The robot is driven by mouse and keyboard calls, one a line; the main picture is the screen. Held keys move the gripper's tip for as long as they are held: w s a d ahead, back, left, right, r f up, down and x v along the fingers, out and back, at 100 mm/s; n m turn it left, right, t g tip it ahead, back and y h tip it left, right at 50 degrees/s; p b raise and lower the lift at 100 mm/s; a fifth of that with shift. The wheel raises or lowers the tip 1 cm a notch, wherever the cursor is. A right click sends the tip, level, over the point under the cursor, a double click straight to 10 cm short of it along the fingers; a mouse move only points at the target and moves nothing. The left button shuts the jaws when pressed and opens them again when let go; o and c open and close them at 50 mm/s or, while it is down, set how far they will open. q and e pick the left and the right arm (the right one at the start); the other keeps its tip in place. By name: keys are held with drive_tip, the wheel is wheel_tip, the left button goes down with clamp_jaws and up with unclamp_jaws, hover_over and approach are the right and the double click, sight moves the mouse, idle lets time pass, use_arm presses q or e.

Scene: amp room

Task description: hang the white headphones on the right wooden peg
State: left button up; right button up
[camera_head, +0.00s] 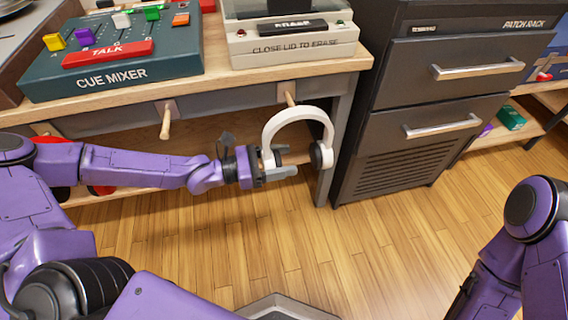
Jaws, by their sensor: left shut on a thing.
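The white headphones (298,111) are upright, headband arching at the top, in front of the desk's right leg. My left gripper (277,164) is shut on them at the left ear cup, which it partly hides; the dark right ear cup (321,155) hangs free. The right wooden peg (289,97) sticks out from the desk's front just above the top of the headband in the picture. I cannot tell whether peg and band touch. The left wooden peg (166,122) is bare. My right arm shows at lower right, its gripper out of view.
A cue mixer (112,72) and an eraser box (290,45) stand on the desk. A dark drawer cabinet (425,110) with metal handles stands close right of the headphones. A red item (101,190) lies under the desk. The wooden floor ahead is clear.

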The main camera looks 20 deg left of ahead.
use_arm(q)
drive_tip(key=shift+w+a+f, duration=0.1)
drive_tip(key=shift+w+a, duration=0.6)
drive_tip(key=shift+w, duration=0.35)
drive_tip(key=shift+w+a+f, duration=0.1)
drive_tip(key=shift+w+a, duration=0.55)
drive_tip(key=shift+w, duration=0.35)
drive_tip(key=shift+w+a+f+b, duration=0.45)
drive_tip(key=shift+w+b, duration=0.2)
drive_tip(key=shift+b, duration=0.1)
drive_tip(key=o, duration=1.4)
drive_tip(key=shift+p+v, duration=2.8)
drive_tip(key=shift+v, duration=2.45)
